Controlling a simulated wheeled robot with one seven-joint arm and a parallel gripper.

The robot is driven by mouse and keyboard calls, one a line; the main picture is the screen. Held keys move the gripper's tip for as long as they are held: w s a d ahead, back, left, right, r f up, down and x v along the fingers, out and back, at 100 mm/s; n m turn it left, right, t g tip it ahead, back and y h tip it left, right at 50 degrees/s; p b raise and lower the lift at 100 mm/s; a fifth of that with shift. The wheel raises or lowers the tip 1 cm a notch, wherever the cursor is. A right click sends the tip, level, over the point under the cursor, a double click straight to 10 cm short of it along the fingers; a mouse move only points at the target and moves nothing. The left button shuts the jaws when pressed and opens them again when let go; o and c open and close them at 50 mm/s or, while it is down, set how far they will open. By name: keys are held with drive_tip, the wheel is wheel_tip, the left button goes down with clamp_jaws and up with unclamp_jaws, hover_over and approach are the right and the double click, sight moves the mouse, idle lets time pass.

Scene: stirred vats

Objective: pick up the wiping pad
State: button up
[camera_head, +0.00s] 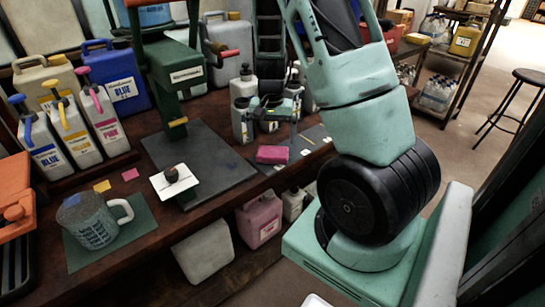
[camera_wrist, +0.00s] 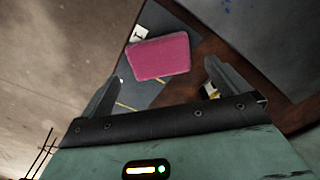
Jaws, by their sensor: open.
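The wiping pad is a pink block (camera_head: 272,154) lying on a dark grey mat near the front edge of the workbench. In the wrist view the pink wiping pad (camera_wrist: 160,57) shows ahead of my gripper (camera_wrist: 158,80), in the gap between its two fingers. The fingers are spread apart and nothing is between their tips that I can see held. The exact height gap cannot be told.
The workbench (camera_head: 215,105) holds a stirrer stand on a dark plate (camera_head: 215,165), a white square with a dark knob (camera_head: 175,181), a measuring jug (camera_head: 92,220), and several labelled bottles and jugs. A pink jug (camera_head: 260,218) stands below the bench edge.

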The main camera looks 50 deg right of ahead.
sight(272, 152)
wheel_tip(272, 152, down, 6)
drive_tip(key=shift+s+r+b, duration=0.1)
drive_tip(key=shift+r+b, duration=0.05)
drive_tip(key=shift+b, duration=0.25)
drive_tip(key=c, duration=0.8)
drive_tip(key=shift+o, duration=0.2)
wheel_tip(272, 152, up, 10)
drive_tip(key=p, duration=0.1)
drive_tip(key=shift+p, duration=0.4)
drive_tip(key=o, duration=0.5)
drive_tip(key=c, duration=0.4)
